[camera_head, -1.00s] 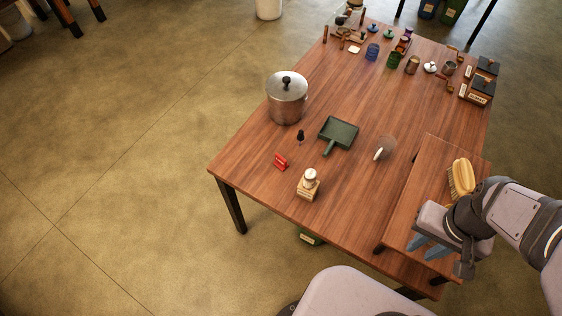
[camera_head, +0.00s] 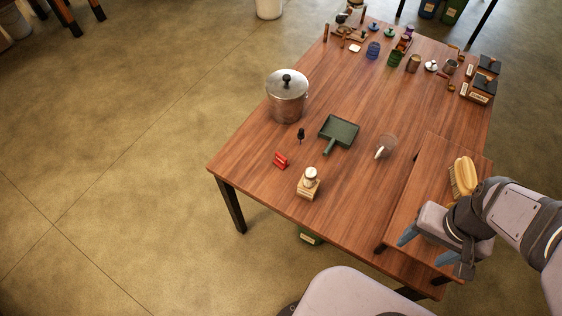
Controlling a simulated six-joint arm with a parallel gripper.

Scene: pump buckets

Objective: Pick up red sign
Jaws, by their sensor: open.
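The red sign (camera_head: 281,160) is small and stands near the front left edge of the wooden table. My gripper (camera_head: 424,246) is at the right, over the small raised wooden board near the table's front right corner. Its blue fingers are spread apart with nothing between them. It is well to the right of the red sign and apart from it.
A wooden block with a round-topped bottle (camera_head: 309,184) stands right of the sign. A dark small item (camera_head: 301,135), a green dustpan (camera_head: 338,132) and a steel pot (camera_head: 287,97) lie behind. A brush (camera_head: 462,177) rests beside my arm. The table's middle (camera_head: 360,100) is clear.

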